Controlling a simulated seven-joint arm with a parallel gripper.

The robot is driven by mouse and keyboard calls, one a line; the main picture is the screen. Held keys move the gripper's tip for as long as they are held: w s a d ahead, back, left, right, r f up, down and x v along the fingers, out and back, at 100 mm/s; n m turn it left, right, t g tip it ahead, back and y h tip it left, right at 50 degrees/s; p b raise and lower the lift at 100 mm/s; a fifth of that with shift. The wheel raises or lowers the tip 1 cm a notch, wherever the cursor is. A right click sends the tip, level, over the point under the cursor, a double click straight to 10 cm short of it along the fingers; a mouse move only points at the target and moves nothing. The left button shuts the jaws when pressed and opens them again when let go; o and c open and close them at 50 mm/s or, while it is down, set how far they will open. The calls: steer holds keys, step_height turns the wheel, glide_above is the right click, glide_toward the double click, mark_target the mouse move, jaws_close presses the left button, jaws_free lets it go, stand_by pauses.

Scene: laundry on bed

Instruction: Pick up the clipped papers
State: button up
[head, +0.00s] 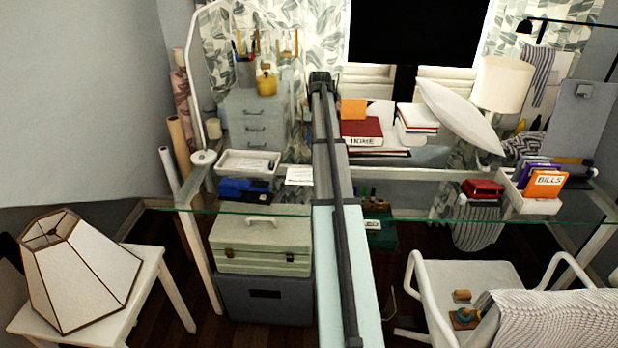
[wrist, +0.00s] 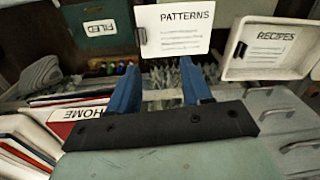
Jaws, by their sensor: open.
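A white sheet of papers marked PATTERNS (wrist: 180,32), with a dark clip at its left edge, lies beyond my fingertips in the wrist view. A white sheet on the desk in the head view (head: 299,175) seems to be the same one. A second clipped sheet marked RECIPES (wrist: 263,47) lies inside a white tray (wrist: 231,66). My gripper (wrist: 160,64) is open, its two blue fingers apart with nothing between them. The fingers point toward the PATTERNS papers and look apart from them. My gripper cannot be made out in the head view.
A HOME book (head: 362,131) and other books are stacked right of my arm. A grey drawer unit (head: 257,118) stands at the back left. A blue stapler-like object (head: 245,190) lies before the tray. A green FILED case (wrist: 98,28) shows at upper left.

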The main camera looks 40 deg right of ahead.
mark_target(307, 174)
steer(key=shift+m, duration=0.6)
steer(key=f, duration=0.2)
steer(key=s+d+f, duration=0.1)
steer(key=f, duration=0.1)
steer(key=s+d+f, duration=0.1)
steer(key=f, duration=0.1)
steer(key=shift+d+f, duration=0.25)
steer(key=shift+f, duration=3.3)
jaws_close()
